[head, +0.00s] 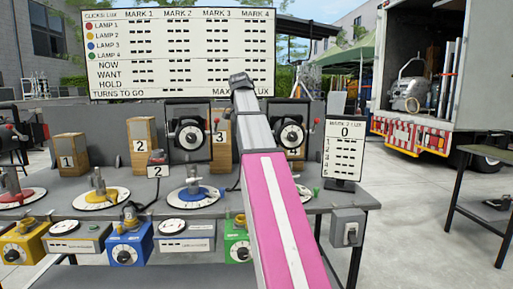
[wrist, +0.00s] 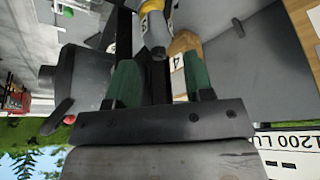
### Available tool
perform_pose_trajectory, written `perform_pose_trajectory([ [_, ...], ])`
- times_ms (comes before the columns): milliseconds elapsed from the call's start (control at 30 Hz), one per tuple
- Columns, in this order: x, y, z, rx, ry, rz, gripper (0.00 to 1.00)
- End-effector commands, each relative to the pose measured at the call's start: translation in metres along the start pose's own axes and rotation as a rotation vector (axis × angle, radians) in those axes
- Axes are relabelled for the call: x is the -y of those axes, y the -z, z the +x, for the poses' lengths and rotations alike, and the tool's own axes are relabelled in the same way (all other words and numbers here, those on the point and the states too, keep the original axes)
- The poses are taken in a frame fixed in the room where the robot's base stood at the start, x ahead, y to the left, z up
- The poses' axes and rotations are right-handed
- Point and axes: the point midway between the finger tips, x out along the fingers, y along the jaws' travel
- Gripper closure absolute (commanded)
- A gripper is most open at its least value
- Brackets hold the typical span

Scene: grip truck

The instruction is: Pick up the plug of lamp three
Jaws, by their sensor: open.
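The board (head: 180,52) marks lamp 3 with a blue dot. A blue-ringed disc (head: 194,197) with a grey upright stands mid-table, and a blue box (head: 128,246) with a dial hangs at the front edge. My gripper (wrist: 161,62) is open, with green fingers apart. A yellow-and-grey cylindrical part (wrist: 154,28) shows just beyond and between the fingers; I cannot tell what it is or whether it lies within reach. In the head view my gripper's fingers cannot be made out.
Wooden block 1 (head: 68,154), block 2 (head: 143,147) and block 3 (head: 220,140) stand along the back, beside dark dial units (head: 188,132). Block 4 (wrist: 180,62) shows close to the fingers in the wrist view. A small lux screen (head: 345,148) stands at the table's right end.

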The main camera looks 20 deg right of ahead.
Motion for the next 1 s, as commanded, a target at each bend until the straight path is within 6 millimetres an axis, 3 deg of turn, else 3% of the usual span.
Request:
perform_pose_trajectory([
  [233,-0.002,-0.002,0.018,0.001,0.0,-0.001,0.52],
  [500,-0.003,-0.003,0.053,0.0,0.001,-0.002,0.52],
  [767,-0.003,-0.002,0.057,0.0,0.001,-0.001,0.52],
  [900,-0.003,-0.002,0.057,0.0,0.001,-0.001,0.92],
  [1000,-0.003,-0.002,0.056,0.0,0.001,-0.001,0.92],
])
